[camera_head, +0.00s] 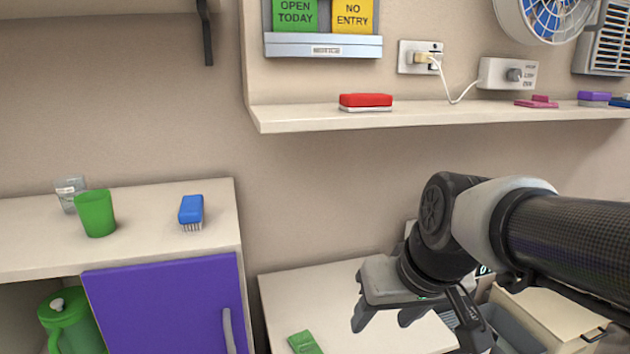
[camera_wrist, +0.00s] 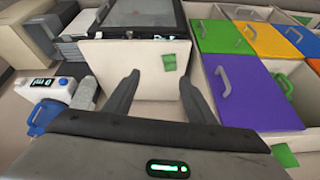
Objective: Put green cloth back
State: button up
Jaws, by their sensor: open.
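The green cloth (camera_head: 304,343) lies on a low white surface (camera_head: 300,290), at the bottom edge of the head view and partly cut off. In the wrist view, what seems to be the same cloth (camera_wrist: 169,62) is a small green patch on a white panel, ahead of the fingers. My gripper (camera_head: 383,316) is above the white surface, to the right of the cloth in the head view. Its fingers, also seen in the wrist view (camera_wrist: 160,76), are spread with nothing between them.
A cabinet with a purple door (camera_head: 165,305) stands left of the white surface. On its top are a green cup (camera_head: 95,213), a clear glass (camera_head: 70,192) and a blue brush (camera_head: 191,210). A green jug (camera_head: 70,322) stands inside.

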jog(key=s+d+r+m+h+p, duration=0.1)
jog(key=s+d+r, duration=0.1)
jog(key=s, duration=0.5)
jog(key=shift+s+d+r+m+h, duration=0.3)
jog(key=shift+s+d+r, duration=0.1)
jog(key=shift+d, duration=0.45)
